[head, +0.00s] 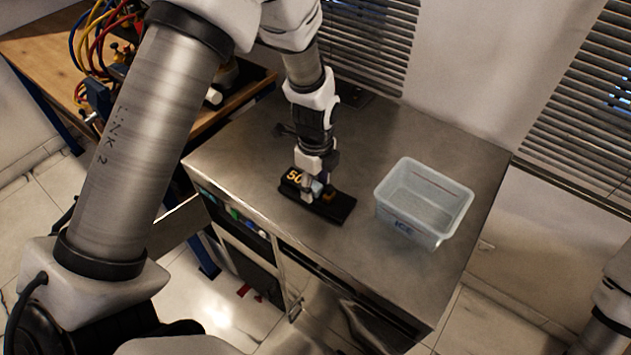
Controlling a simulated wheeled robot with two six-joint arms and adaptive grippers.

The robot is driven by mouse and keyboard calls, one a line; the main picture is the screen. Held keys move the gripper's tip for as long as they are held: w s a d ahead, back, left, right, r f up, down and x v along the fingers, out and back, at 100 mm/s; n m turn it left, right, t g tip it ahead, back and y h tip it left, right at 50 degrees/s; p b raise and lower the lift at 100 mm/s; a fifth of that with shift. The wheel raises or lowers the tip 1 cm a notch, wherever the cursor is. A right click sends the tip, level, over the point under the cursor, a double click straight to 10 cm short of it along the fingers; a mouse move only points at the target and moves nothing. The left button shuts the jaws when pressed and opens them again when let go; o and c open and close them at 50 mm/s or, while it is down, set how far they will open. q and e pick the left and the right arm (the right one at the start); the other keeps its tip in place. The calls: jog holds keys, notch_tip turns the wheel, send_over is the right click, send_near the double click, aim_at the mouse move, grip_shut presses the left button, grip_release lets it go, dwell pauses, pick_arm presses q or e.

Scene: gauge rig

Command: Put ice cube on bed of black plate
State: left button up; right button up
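The black plate (337,208) lies on the metal bench top, with yellow "50" marking at its left end. My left gripper (317,192) points down over the middle of the plate, its fingertips at or just above the plate's surface. A small pale bluish piece, which looks like the ice cube (317,187), shows between the fingers, over the plate. It is partly hidden by the fingers. I cannot tell whether the fingers press on it or whether it rests on the plate. My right gripper is out of view; only part of my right arm shows at the lower right edge.
A translucent white bin (429,234) marked "ICE" stands on the metal bench (385,140), right of the plate. A wooden workbench (45,43) with coloured hoses is at the upper left. Window blinds (375,40) are behind. The bench top around the plate is mostly clear.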

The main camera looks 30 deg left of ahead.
aim_at(315, 184)
pick_arm(q)
notch_tip(315, 184, up, 12)
jog(key=b, duration=0.1)
jog(key=shift+r, duration=0.2)
